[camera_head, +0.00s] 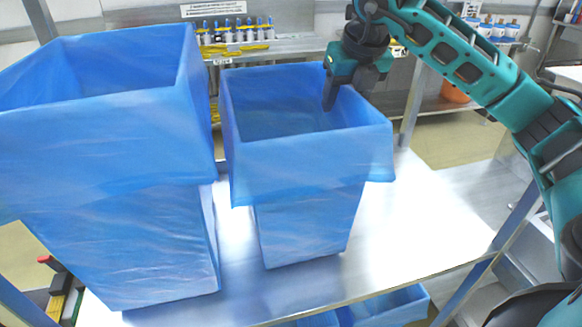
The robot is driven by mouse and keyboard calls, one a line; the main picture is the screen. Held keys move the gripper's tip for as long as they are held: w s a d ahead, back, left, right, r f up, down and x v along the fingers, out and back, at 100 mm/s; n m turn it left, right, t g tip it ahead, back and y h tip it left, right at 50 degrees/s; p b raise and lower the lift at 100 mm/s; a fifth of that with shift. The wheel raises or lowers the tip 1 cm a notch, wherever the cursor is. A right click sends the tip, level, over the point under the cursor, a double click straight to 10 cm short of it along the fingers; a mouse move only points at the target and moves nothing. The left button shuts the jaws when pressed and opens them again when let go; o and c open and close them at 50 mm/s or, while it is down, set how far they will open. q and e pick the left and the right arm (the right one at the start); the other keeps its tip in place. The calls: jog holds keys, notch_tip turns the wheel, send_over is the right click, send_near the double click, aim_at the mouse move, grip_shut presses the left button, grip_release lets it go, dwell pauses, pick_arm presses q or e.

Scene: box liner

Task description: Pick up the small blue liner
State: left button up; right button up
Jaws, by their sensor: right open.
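The small blue liner (310,165) stands in the middle of the metal table, with its wide upper part folded out over a narrower lower part. Its top is open. My right gripper (338,92) is at the liner's back right rim, reaching down from above. It is open, and one dark finger hangs inside the opening near the back wall. The other finger is hard to make out, and I cannot tell whether either touches the liner. My left gripper is not in view.
A larger blue liner (105,150) stands close on the left. The metal table (415,225) is clear to the right. A back shelf (285,45) holds several small bottles. More blue containers (390,308) sit below the table's front edge.

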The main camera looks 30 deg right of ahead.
grip_shut()
dwell(0.4)
jog(key=shift+r, duration=0.15)
